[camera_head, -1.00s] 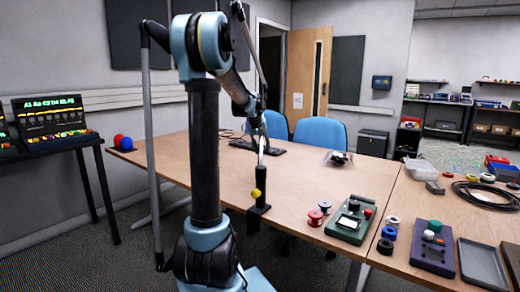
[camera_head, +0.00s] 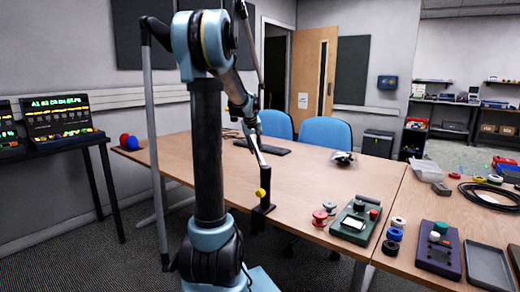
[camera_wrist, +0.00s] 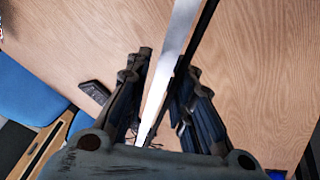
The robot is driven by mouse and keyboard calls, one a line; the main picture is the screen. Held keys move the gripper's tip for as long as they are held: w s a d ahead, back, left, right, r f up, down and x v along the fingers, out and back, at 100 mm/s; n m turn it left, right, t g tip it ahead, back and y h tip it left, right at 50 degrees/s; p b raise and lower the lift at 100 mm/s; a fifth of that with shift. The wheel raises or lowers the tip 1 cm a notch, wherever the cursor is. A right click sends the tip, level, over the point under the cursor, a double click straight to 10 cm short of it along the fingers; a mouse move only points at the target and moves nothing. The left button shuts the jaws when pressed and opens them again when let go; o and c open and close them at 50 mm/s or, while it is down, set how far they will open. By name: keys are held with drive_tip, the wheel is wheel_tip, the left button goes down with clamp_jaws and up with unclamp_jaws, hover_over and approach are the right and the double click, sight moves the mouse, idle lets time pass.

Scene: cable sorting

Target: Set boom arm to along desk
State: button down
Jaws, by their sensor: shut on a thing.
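The boom arm stands on a black clamp post (camera_head: 266,184) with a yellow knob (camera_head: 260,193) at the desk's front edge. Its silver bar (camera_head: 261,155) rises from the post and leans left and away across the desk. My gripper (camera_head: 251,126) is around this bar above the desktop, right of my arm's column. In the wrist view, the silver bar (camera_wrist: 166,75) runs between the two dark fingers of my gripper (camera_wrist: 160,98), with a dark rod close beside it. The upper joints of the boom are partly hidden by my arm.
The wooden desk (camera_head: 310,178) is mostly clear behind the post. A dark keyboard (camera_head: 262,147) lies beyond the gripper. A red spool (camera_head: 320,217) and a green device (camera_head: 355,222) lie right of the post. Blue chairs (camera_head: 327,131) stand behind the desk.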

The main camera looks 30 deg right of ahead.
drive_tip(key=w+a+n+t+y, duration=0.1)
drive_tip(key=a+n, duration=0.5)
drive_tip(key=a, duration=1)
drive_tip(key=shift+w+n+y, duration=0.15)
drive_tip(key=shift+n+y, duration=0.15)
drive_tip(key=shift+y, duration=0.4)
drive_tip(key=c, duration=1.4)
unclamp_jaws()
drive_tip(key=shift+o, duration=0.2)
drive_tip(key=v, duration=1.1)
drive_tip(key=shift+s+r, duration=0.3)
drive_tip(key=shift+s, duration=0.1)
drive_tip(key=shift+a, duration=0.1)
